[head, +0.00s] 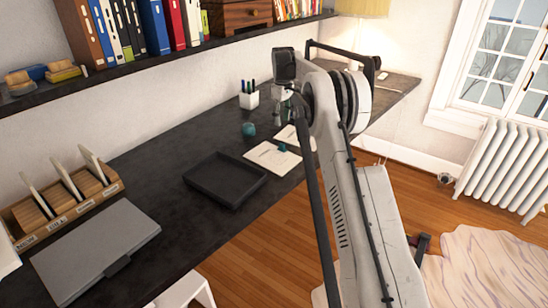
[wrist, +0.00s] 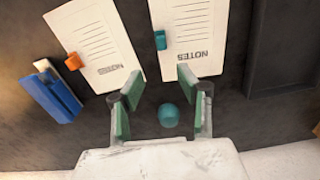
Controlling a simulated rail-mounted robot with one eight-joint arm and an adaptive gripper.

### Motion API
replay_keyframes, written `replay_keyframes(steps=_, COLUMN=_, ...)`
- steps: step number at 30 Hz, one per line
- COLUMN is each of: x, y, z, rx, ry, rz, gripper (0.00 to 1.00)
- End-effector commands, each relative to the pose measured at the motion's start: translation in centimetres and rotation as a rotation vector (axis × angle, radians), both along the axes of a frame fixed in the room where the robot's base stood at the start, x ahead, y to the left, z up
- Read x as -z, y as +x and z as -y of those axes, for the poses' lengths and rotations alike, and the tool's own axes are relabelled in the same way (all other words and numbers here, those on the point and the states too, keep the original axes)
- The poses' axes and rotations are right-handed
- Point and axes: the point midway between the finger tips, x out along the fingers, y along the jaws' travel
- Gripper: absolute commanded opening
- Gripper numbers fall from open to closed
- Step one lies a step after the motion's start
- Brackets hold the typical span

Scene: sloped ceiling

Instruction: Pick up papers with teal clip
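The papers with the teal clip (wrist: 188,38) lie on the dark desk in the wrist view, marked NOTES, with the teal clip (wrist: 160,40) on their left edge. They also show in the head view (head: 267,159), right of the black tray. My gripper (wrist: 158,83) is open and empty, its green-padded fingers spread above the desk near the printed ends of the papers. A teal ball (wrist: 169,115) shows between the fingers, seemingly on the desk below. In the head view my arm partly hides the gripper (head: 283,103).
Papers with an orange clip (wrist: 97,45) lie to the left in the wrist view, beside a blue object (wrist: 52,97). A black tray (head: 222,188), pen cup (head: 249,97), closed laptop (head: 98,252) and wooden organizer (head: 65,200) stand on the desk. A shelf (head: 130,68) hangs above.

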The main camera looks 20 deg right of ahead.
Motion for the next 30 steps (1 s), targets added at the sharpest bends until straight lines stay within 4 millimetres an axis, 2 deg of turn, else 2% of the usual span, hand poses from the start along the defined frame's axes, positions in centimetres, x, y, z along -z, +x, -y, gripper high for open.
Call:
replay_keyframes(steps=3, x=2.4, y=0.0, z=0.0, rx=0.000, ry=0.000, rz=0.000, gripper=0.35)
replay_keyframes(steps=9, x=5.5, y=-0.1, z=0.0, rx=0.000, ry=0.000, rz=0.000, gripper=0.35)
replay_keyframes(steps=20, x=7.6, y=-0.3, z=0.0, rx=0.000, ry=0.000, rz=0.001, gripper=0.35)
replay_keyframes(steps=27, x=10.9, y=-0.8, z=0.0, rx=0.000, ry=0.000, rz=0.001, gripper=0.35)
replay_keyframes(steps=30, x=11.7, y=-0.8, z=0.0, rx=0.000, ry=0.000, rz=0.001, gripper=0.35)
